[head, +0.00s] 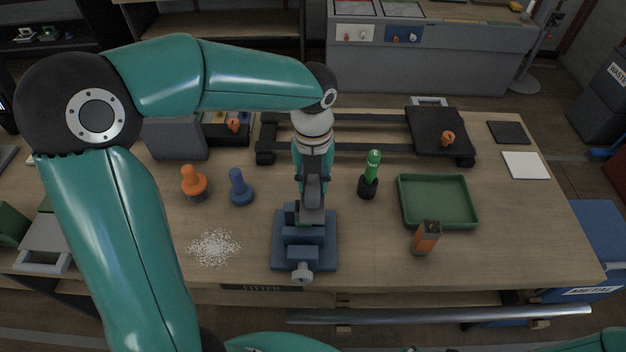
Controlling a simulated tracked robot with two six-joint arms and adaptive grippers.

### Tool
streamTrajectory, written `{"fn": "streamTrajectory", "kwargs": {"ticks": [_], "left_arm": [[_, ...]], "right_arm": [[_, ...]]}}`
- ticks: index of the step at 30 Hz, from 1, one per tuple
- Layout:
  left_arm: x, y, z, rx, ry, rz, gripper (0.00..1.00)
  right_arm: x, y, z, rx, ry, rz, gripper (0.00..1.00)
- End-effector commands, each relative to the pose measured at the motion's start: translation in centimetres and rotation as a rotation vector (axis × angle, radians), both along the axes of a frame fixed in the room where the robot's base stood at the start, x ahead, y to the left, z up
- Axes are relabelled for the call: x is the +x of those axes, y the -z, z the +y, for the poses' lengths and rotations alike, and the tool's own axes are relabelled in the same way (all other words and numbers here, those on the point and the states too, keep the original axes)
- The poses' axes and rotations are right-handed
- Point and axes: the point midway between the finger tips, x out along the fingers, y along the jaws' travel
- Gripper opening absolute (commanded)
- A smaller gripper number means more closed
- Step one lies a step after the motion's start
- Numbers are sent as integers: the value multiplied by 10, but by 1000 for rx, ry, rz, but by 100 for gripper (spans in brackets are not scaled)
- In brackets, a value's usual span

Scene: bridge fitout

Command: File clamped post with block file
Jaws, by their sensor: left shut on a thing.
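My left gripper (312,186) points down over the blue vise (304,252) at the front middle of the bench. It is shut on a grey piece (312,212), apparently the block file, directly above the vise jaws. The gripper and this piece largely hide the clamped post. I cannot tell whether the piece touches it. The vise stands on a square blue base, with its grey screw end toward me. My right gripper is not in view.
An orange and dark block (426,238) stands right of the vise, before a green tray (438,202). A green bottle (372,168) stands in a black holder. Orange (193,181) and blue (240,187) knobbed pieces stand left, behind a pile of white bits (214,247).

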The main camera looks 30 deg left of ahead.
Motion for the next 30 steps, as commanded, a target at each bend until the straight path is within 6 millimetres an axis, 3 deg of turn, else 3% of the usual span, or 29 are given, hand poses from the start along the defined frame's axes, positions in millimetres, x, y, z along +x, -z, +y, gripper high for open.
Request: {"fn": "streamTrajectory", "kwargs": {"ticks": [1,9,30], "left_arm": [[0,-10,0,0,-1,-1,0],[0,-29,0,0,-1,-1,0],[0,-28,0,0,1,-1,0]], "right_arm": [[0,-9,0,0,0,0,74],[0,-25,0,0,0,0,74],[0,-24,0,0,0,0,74]]}}
